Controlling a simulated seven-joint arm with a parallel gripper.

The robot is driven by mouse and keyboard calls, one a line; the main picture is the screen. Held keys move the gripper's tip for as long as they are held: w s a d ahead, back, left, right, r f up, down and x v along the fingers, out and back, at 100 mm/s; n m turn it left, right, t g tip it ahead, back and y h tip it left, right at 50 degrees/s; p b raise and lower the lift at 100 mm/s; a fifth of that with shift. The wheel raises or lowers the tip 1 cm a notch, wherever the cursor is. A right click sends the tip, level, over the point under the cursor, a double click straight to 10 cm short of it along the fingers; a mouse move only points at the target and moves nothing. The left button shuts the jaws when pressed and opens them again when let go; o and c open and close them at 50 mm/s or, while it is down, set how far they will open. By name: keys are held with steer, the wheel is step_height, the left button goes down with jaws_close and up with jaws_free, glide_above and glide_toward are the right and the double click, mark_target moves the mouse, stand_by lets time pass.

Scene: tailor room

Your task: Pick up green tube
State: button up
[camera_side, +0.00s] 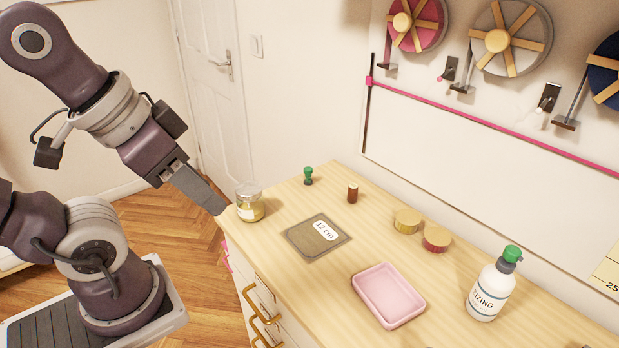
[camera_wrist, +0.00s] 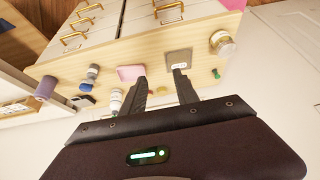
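The green tube (camera_side: 308,176) is a small, dark green, spool-like piece standing upright near the back left of the wooden table. It also shows in the wrist view (camera_wrist: 216,73), small and right of my fingers. My gripper (camera_side: 222,208) is raised off the table's left edge, with its tip left of the glass jar in the side view. In the wrist view my gripper (camera_wrist: 162,84) has its two dark fingers apart with nothing between them. The tube is clear of the gripper.
A glass jar (camera_side: 249,204) stands near the left corner. A brown spool (camera_side: 352,193), dark mat (camera_side: 303,250), yellow roll (camera_side: 407,220), red roll (camera_side: 436,238), pink tray (camera_side: 416,297) and green-capped bottle (camera_side: 490,291) are on the table (camera_side: 390,248). Wood between tube and mat is clear.

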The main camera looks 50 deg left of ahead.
steer(key=o, duration=0.3)
